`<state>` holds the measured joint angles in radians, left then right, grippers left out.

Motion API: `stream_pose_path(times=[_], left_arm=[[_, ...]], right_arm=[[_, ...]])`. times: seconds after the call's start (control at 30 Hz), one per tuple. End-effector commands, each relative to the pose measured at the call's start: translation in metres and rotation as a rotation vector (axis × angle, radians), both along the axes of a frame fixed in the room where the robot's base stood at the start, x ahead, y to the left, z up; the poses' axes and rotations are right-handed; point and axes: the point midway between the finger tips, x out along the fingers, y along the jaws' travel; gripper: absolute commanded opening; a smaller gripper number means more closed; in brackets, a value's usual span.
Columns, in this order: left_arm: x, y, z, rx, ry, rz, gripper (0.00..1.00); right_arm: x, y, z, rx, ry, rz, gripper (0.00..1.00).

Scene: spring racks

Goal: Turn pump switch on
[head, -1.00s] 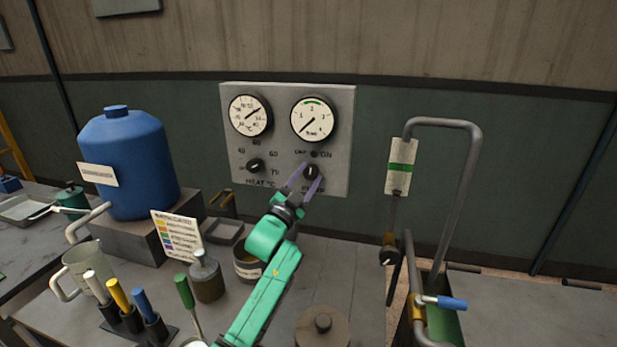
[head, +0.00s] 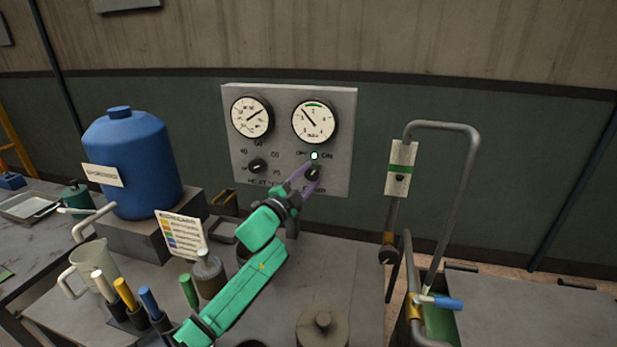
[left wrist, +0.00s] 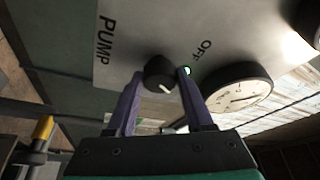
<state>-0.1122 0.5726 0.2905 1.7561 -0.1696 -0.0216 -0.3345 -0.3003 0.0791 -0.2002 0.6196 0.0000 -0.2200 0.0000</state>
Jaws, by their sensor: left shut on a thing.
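The pump switch is a black round knob (head: 313,174) low on the right of a grey panel (head: 342,150). It also shows in the left wrist view (left wrist: 159,73), with a pale mark on its face. The words OFF and ON stand above it, and a small lamp (head: 314,155) between them glows pale green. My left gripper (head: 305,177) has its purple fingers around the knob, one on each side, shut on it. The same fingers flank the knob in the left wrist view. The right gripper is not in view.
A pressure gauge (head: 314,121) sits above the switch, its needle pointing up-left. A heat knob (head: 257,166) and another gauge (head: 251,117) are to the left. A blue tank (head: 130,160), a jug (head: 88,269) and colored-handled tools crowd the bench. A bent pipe (head: 470,190) stands right.

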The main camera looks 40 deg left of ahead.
Motion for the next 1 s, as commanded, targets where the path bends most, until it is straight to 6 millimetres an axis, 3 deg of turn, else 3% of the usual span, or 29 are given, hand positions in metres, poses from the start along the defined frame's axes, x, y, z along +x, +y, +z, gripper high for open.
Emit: stream_pose_path(times=[0.17, 0.2, 0.27, 0.67, 0.77, 1.0], left_arm=[[-0.001, 0.002, 0.004, 0.006, -0.006, 0.005, 0.00], [-0.001, 0.002, 0.004, 0.006, -0.006, 0.005, 0.63], [0.000, 0.002, 0.004, 0.005, -0.005, 0.004, 0.82], [-0.007, 0.000, -0.002, 0.002, -0.001, 0.002, 0.82], [-0.021, -0.002, -0.007, 0.001, 0.001, 0.002, 0.82], [-0.081, -0.011, -0.021, 0.000, 0.003, 0.003, 0.82]], right_arm=[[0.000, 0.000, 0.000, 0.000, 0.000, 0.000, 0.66], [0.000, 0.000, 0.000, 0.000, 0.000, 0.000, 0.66], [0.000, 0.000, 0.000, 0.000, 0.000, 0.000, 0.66], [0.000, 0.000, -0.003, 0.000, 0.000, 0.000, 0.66], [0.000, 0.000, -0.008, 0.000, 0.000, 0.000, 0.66], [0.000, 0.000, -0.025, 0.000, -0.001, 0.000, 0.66]])
